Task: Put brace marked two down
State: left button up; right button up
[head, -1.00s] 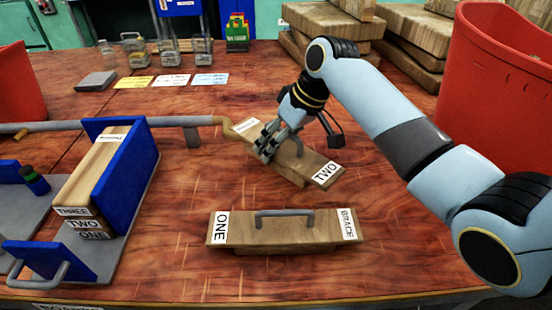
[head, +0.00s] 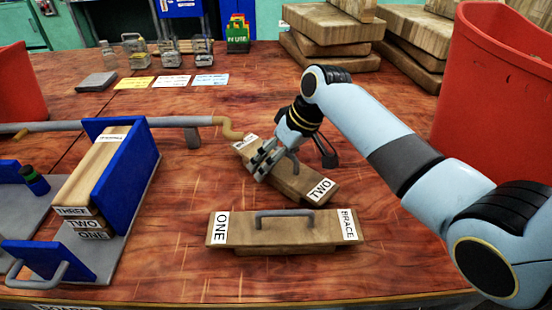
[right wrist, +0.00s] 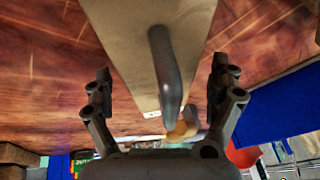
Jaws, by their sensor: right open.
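The brace marked TWO (head: 297,184) is a wooden board with a grey handle, lying at a slant on the red-brown table behind the brace marked ONE. My right gripper (head: 262,163) is at its handle, with the jaws open. In the right wrist view the grey handle (right wrist: 166,75) stands between the two spread fingers (right wrist: 163,90), apart from both, with the wooden board (right wrist: 125,45) beyond it. In the head view the gripper hides part of the handle. My left gripper is not in view.
The brace marked ONE (head: 285,231) lies in front with its own handle. A blue press (head: 130,180) with stacked boards stands at the left, with a long grey bar (head: 165,122) behind. A red bin (head: 492,100) stands at the right. Cards and jars sit at the back.

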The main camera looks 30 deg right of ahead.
jog(key=shift+d+r, duration=0.1)
jog(key=shift+r, duration=0.25)
jog(key=p+v, duration=0.1)
jog(key=v, duration=1)
jog(key=shift+s+r, duration=0.15)
jog(key=shift+r, duration=0.05)
jog(key=shift+s+f, duration=0.1)
